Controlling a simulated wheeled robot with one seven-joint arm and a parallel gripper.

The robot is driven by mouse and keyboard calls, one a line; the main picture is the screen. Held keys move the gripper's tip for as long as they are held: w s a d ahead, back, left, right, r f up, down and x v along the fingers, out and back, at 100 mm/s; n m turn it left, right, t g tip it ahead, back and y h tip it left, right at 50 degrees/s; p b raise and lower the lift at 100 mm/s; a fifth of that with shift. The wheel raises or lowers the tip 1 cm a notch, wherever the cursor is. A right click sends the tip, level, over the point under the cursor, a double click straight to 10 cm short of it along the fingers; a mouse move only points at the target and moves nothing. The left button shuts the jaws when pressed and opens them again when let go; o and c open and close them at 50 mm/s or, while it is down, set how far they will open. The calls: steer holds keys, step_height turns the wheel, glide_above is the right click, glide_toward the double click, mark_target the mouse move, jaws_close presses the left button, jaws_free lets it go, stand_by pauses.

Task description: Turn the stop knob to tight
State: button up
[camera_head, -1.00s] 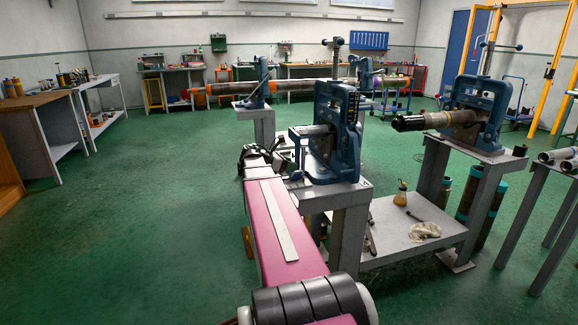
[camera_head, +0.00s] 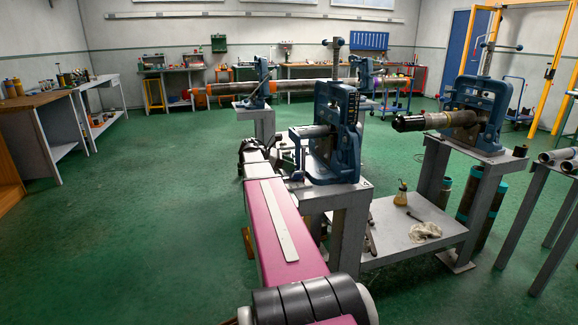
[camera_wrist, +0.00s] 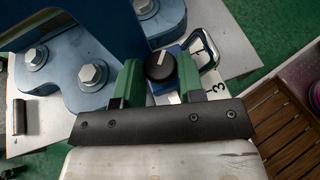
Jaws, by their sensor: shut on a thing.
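The stop knob (camera_wrist: 159,67) is round and black with a white pointer line on top. In the wrist view it sits on a blue block beside the blue vise base. My gripper (camera_wrist: 160,80) has green fingers, one on each side of the knob, and is shut on it. A pale plate beside it carries black marks, one of them a 3 (camera_wrist: 220,88). In the head view the blue pipe vise (camera_head: 337,130) stands on a grey stand, with my gripper (camera_head: 283,160) at its left side. The knob is hidden there.
Large bolts (camera_wrist: 92,74) and a metal loop (camera_wrist: 205,50) lie close around the fingers. A second vise (camera_head: 480,115) holds a pipe on a stand to the right. An oil can (camera_head: 401,194) and a rag stand on the low shelf. The floor at left is clear.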

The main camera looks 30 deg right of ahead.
stand_by(0.3)
steer(key=o, duration=0.6)
steer(key=v, duration=1.1)
steer(key=shift+f, duration=0.1)
